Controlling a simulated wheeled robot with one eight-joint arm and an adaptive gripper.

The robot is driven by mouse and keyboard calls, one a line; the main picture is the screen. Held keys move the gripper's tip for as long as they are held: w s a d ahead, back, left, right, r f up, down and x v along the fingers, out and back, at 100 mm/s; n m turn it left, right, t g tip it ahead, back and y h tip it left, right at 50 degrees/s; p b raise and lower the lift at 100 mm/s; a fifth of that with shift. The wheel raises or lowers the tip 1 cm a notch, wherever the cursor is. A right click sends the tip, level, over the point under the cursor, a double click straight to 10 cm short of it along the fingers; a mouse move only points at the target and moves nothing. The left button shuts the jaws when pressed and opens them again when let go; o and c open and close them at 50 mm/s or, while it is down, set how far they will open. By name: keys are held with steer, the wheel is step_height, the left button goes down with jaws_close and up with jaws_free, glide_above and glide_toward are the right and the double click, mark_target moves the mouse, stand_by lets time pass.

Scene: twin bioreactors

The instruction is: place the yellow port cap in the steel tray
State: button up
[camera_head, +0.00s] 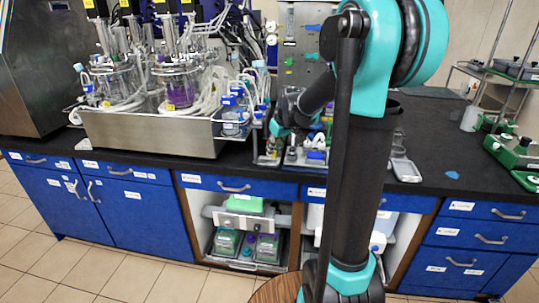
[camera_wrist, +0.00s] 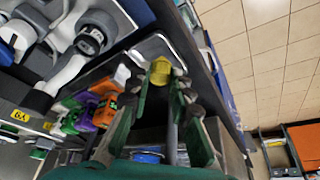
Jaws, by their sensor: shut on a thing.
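The yellow port cap (camera_wrist: 159,72) is between the fingertips of my gripper (camera_wrist: 162,82) in the wrist view, and the gripper is shut on it. In the head view my gripper (camera_head: 279,127) is over the bench, right of the bioreactors; the cap cannot be made out there. A small grey metal tray (camera_head: 405,171) lies near the bench's front edge, right of my arm. A grey, round-cornered surface (camera_wrist: 150,44) beyond the cap in the wrist view may be this tray. I cannot tell how far the cap is from it.
Twin bioreactors (camera_head: 178,85) stand in a large steel basin (camera_head: 150,135) at left. Racks with blue items (camera_head: 308,157) stand on the bench beside my arm. Orange, green and purple items (camera_wrist: 100,108) show in the wrist view. The black bench top (camera_head: 440,135) is mostly clear at right.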

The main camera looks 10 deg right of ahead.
steer(key=shift+w+a, duration=0.35)
steer(key=shift+w, duration=0.3)
steer(key=shift+w+a, duration=0.35)
steer(key=shift+w, duration=0.3)
steer(key=shift+w+f, duration=0.1)
steer(key=shift+f, duration=1.65)
steer(key=o, duration=0.9)
steer(key=shift+f, duration=0.1)
steer(key=shift+c, duration=0.2)
steer(key=v, duration=1.2)
steer(key=s+d+f+m+h, duration=0.1)
steer(key=s+f+m, duration=0.1)
steer(key=s+f, duration=0.7)
steer(key=s+d+f+m+h, duration=0.1)
steer(key=s+d+f+m, duration=0.1)
steer(key=s+f, duration=0.7)
steer(key=s+m, duration=0.1)
steer(key=s, duration=0.7)
steer(key=shift+s+d+f, duration=0.25)
steer(key=shift+s+d, duration=0.1)
